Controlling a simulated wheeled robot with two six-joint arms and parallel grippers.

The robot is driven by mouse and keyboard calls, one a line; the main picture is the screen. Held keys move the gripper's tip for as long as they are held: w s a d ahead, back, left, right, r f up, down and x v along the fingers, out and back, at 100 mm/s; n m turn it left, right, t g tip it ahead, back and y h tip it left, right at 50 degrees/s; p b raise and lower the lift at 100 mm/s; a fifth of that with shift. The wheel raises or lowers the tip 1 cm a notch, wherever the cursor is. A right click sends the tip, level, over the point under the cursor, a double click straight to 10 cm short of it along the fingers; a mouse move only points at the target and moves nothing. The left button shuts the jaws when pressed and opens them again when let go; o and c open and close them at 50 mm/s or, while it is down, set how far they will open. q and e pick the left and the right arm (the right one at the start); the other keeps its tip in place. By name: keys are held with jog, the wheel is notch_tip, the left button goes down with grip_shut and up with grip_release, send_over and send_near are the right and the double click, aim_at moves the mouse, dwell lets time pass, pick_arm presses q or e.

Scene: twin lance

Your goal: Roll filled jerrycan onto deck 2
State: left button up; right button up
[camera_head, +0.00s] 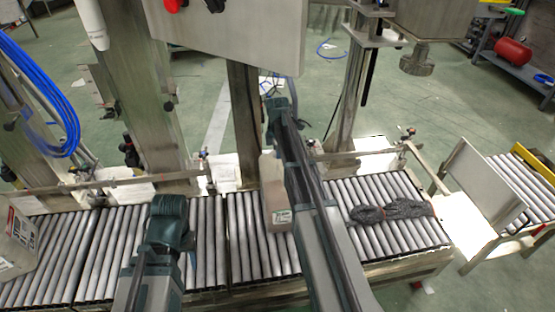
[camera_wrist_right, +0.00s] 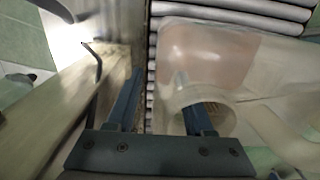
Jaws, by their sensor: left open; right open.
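A pale, translucent jerrycan (camera_head: 278,205) with a pinkish fill stands on the roller conveyor, partly hidden by my right arm in the head view. In the right wrist view the jerrycan (camera_wrist_right: 240,85) fills the right side, with its round open neck facing the camera. My right gripper (camera_wrist_right: 160,100) is open; its right finger overlaps the neck and its left finger is beside the can. I cannot tell whether it touches. My left gripper (camera_head: 168,207) is over the rollers left of the can, apart from it; its fingers are hard to make out.
Dark grey gloves (camera_head: 390,211) lie on the rollers to the right. A pale labelled container (camera_head: 18,238) sits at the far left. A metal guide rail (camera_head: 105,184) runs along the back. Steel posts and a control box (camera_head: 235,35) stand behind. A roller cart (camera_head: 525,185) is at right.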

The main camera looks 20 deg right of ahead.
grip_shut()
jog(key=shift+r, duration=0.1)
dwell(1.2)
